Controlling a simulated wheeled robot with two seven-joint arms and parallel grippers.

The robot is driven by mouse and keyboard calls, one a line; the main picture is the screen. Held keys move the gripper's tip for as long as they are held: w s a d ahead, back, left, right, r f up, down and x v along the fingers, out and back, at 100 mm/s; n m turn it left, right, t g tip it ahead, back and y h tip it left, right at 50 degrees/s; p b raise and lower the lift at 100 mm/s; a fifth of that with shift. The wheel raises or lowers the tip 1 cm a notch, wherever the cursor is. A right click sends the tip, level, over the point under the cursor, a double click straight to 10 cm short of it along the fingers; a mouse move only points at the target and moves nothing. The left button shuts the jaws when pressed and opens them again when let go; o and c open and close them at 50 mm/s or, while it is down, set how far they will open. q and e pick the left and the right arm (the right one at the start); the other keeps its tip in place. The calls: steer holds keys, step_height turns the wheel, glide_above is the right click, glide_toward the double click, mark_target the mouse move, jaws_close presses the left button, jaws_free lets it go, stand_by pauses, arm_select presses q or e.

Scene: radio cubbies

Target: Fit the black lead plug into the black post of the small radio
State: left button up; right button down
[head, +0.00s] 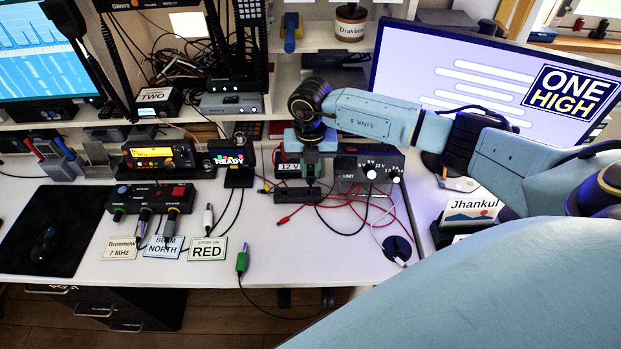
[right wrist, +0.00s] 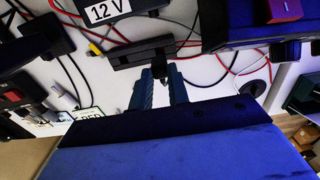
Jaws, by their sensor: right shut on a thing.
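My right gripper (head: 311,181) reaches down over the desk's middle. In the right wrist view its two fingers (right wrist: 161,94) are shut on a small black plug (right wrist: 159,68). The plug's tip end is close to a low, dark, elongated box (right wrist: 130,56), which also shows in the head view (head: 290,196). I cannot tell whether they touch, or whether this box is the small radio. A radio with a yellow display (head: 158,153) stands further left; no black post can be made out on it. My left gripper is not in view.
A power supply (head: 347,175) with knobs stands right of the gripper. Loose red leads (head: 300,211) and a black lead cross the desk. A red plug (head: 283,219) lies in front. A small READY screen (head: 230,159) and label cards stand left. The front desk edge is fairly clear.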

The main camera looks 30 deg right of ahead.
mark_target(310, 174)
step_height(310, 174, down, 4)
steer(key=shift+r, duration=0.15)
steer(key=shift+f, duration=0.2)
steer(key=c, duration=1.3)
jaws_free()
steer(key=shift+c, duration=0.2)
steer(key=shift+r, duration=0.1)
step_height(310, 174, up, 13)
steer(key=shift+r+p, duration=0.15)
steer(key=shift+p, duration=0.2)
steer(key=shift+a, duration=0.1)
